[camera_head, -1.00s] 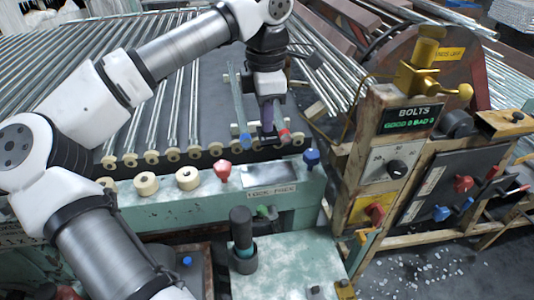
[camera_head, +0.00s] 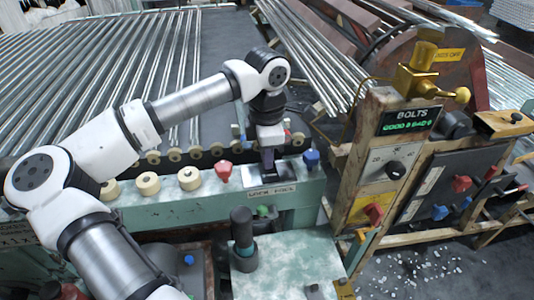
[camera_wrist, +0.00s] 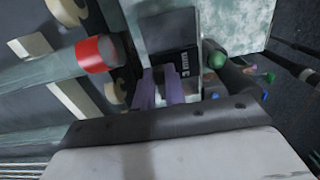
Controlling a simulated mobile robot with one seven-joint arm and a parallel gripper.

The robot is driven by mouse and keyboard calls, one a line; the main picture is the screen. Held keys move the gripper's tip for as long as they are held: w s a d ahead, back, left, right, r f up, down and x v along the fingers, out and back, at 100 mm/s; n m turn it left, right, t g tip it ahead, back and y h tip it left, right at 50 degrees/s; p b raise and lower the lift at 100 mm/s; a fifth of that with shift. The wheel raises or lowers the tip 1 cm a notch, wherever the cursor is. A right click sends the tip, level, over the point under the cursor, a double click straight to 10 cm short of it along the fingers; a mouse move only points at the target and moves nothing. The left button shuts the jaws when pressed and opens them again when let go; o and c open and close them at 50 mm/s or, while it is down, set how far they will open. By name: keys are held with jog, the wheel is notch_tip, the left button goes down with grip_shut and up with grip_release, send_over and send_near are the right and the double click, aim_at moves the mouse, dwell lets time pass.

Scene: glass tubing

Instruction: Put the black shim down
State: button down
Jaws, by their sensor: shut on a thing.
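My gripper (camera_head: 267,178) is low over the pale metal pad (camera_head: 287,179) on the green bench front, above a plate lettered like "WORK PIECE" (camera_head: 271,191). In the wrist view its two purple fingers (camera_wrist: 165,86) point at the pad (camera_wrist: 170,32) and the dark lettered plate (camera_wrist: 176,62). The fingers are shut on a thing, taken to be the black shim. The shim's outline is hidden by the fingers or lost against the dark plate, and I cannot tell if it touches the pad.
A red knob (camera_head: 222,172) stands left of the pad and a blue knob (camera_head: 311,159) to its right. Cream rollers (camera_head: 148,183) line the bench further left. A dark upright cylinder (camera_head: 242,230) stands in front. The bolts panel (camera_head: 405,120) is at right.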

jog(key=shift+f, duration=0.2)
jog(key=c, duration=1.7)
grip_release()
jog(key=shift+c, duration=0.2)
jog(key=shift+r, duration=0.15)
notch_tip(320, 180, up, 12)
jog(key=b, duration=0.1)
